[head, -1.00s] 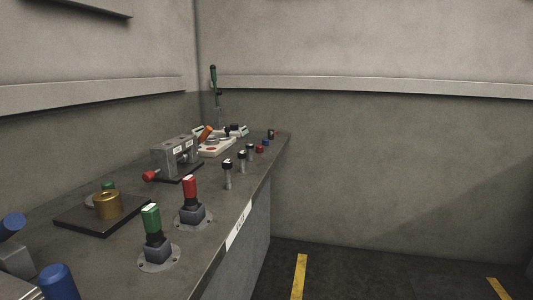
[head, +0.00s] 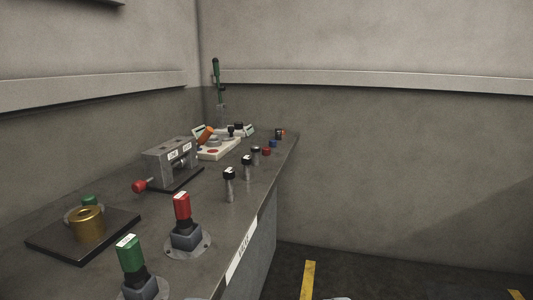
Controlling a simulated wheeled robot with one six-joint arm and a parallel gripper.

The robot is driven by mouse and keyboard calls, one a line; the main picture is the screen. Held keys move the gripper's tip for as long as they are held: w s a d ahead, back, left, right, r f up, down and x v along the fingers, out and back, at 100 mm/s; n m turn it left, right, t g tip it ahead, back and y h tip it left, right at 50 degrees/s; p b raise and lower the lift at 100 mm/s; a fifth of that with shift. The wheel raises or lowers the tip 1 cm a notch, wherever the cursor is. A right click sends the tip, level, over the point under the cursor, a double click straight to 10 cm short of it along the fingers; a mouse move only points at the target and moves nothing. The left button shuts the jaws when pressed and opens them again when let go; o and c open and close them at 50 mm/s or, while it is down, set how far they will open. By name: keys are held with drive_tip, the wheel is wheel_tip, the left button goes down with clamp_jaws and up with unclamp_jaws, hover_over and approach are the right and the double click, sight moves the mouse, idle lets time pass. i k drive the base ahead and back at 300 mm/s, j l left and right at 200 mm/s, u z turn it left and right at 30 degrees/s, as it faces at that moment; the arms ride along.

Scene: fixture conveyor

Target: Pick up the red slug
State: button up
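A small red cylinder (head: 266,151), which looks like the red slug, stands near the far right end of the grey bench top (head: 205,225). A blue piece (head: 274,143) is just behind it, and a black-topped pin (head: 255,152) is just to its left. It is small and far off, so its exact shape is hard to tell.
Red (head: 184,215) and green (head: 131,260) handles stand upright on the near bench. A grey fixture (head: 172,160) with a red knob, a brass ring (head: 87,224) on a dark plate and a tall green-handled lever (head: 217,80) stand behind. Floor right of the bench is open.

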sight(265, 151)
drive_tip(key=i+l, duration=0.15)
drive_tip(key=i, duration=0.3)
drive_tip(key=i+l+u, duration=0.15)
drive_tip(key=i, duration=0.3)
drive_tip(key=i+l, duration=0.2)
drive_tip(key=i, duration=0.25)
drive_tip(key=i+l+u, duration=0.1)
drive_tip(key=i, duration=0.35)
drive_tip(key=l, duration=0.1)
